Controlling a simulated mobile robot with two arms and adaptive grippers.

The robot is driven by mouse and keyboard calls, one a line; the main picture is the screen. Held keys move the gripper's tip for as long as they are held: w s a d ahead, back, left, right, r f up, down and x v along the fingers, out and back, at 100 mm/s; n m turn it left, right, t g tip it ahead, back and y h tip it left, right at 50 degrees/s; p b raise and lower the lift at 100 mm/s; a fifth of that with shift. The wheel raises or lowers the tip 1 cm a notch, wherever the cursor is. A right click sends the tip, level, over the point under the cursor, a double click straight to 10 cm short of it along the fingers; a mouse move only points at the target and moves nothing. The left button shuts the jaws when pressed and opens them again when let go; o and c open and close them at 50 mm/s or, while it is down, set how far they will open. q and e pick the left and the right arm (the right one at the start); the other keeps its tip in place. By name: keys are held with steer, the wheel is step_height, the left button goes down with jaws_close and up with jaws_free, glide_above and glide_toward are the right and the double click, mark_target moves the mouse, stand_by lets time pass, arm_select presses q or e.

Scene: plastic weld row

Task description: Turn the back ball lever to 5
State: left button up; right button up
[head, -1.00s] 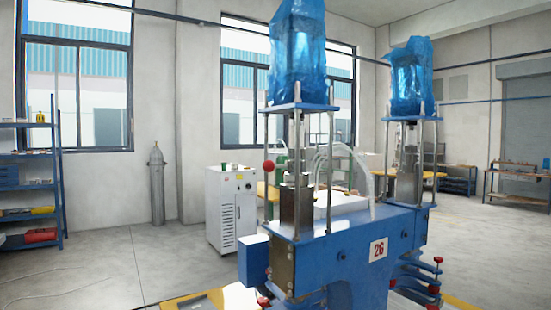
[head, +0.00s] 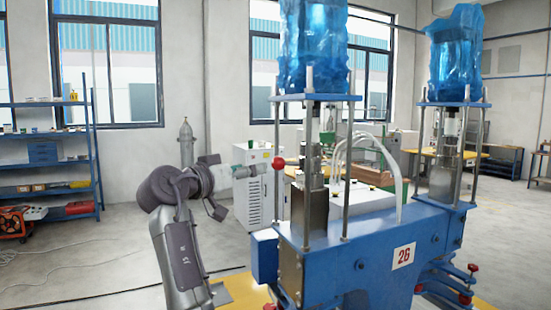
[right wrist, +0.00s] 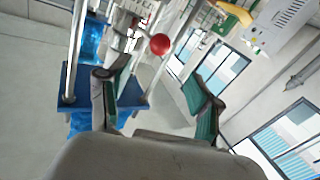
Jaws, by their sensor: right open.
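A red ball knob (head: 278,163) stands up by the near left post of the blue machine. I take it for the back ball lever, though its stem and any number scale cannot be made out. In the right wrist view the red ball (right wrist: 160,44) shows beyond the fingertips, roughly centred between them. My right gripper (head: 250,171) is just left of the ball and points at it. In the right wrist view my right gripper (right wrist: 158,82) has its green-lined fingers spread with nothing between them. My left gripper is not in view.
The blue machine (head: 375,250) marked 26 carries upright metal posts and blue-wrapped tops (head: 313,45). More red knobs (head: 472,268) sit low at its right. A white cabinet (head: 250,205) stands behind. A shelf (head: 50,160) is at the left, with open floor before it.

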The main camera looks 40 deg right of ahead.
mark_target(274, 162)
steer(key=d+p, duration=0.1)
steer(key=d, duration=0.2)
steer(key=w+d+p, duration=0.1)
steer(key=d, duration=0.2)
steer(key=d+p, duration=0.1)
steer(key=d, duration=0.2)
steer(key=shift+w+d+p, duration=0.35)
steer(key=shift+p, duration=0.05)
steer(key=shift+w+d+f, duration=0.1)
steer(key=shift+d+f, duration=0.05)
steer(key=shift+d, duration=0.25)
steer(key=shift+a, duration=0.1)
steer(key=c, duration=1)
jaws_close()
steer(key=shift+a+r, duration=0.1)
steer(key=shift+r, duration=0.1)
